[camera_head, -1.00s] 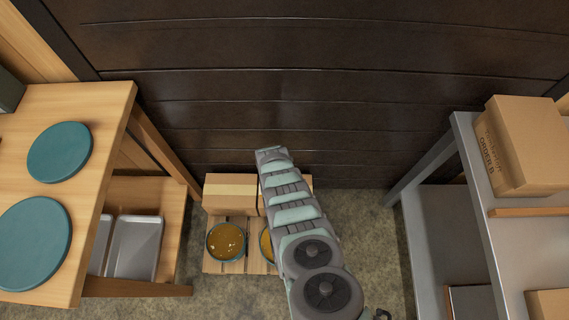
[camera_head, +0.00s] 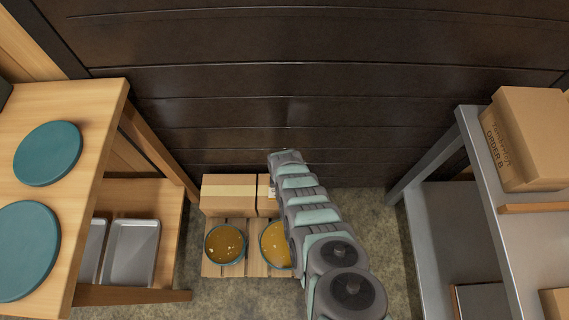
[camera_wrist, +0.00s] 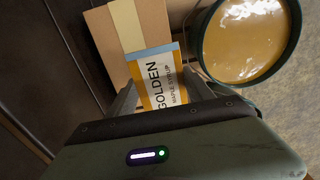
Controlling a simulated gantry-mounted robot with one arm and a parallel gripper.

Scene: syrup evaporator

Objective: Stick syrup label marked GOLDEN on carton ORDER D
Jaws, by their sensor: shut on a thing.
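In the wrist view my gripper (camera_wrist: 162,92) is shut on a label (camera_wrist: 158,66) with a blue top edge and the words GOLDEN and MAPLE SYRUP. Beyond the label is a brown carton (camera_wrist: 106,38) with a pale tape strip; whether they touch I cannot tell. In the head view two taped cartons stand at the back of the low pallet, the left one (camera_head: 229,194) in clear view and the right one (camera_head: 263,205) partly behind my arm. No order marking shows on them. My gripper is hidden by my arm there. No ORDER D marking is readable.
Two pails of amber syrup (camera_head: 225,244) (camera_head: 274,245) stand in front of the cartons. A carton marked ORDER B (camera_head: 540,130) sits on the right metal shelf (camera_head: 480,160). A wooden table (camera_head: 90,115) with teal discs is at left. A dark wall rises behind.

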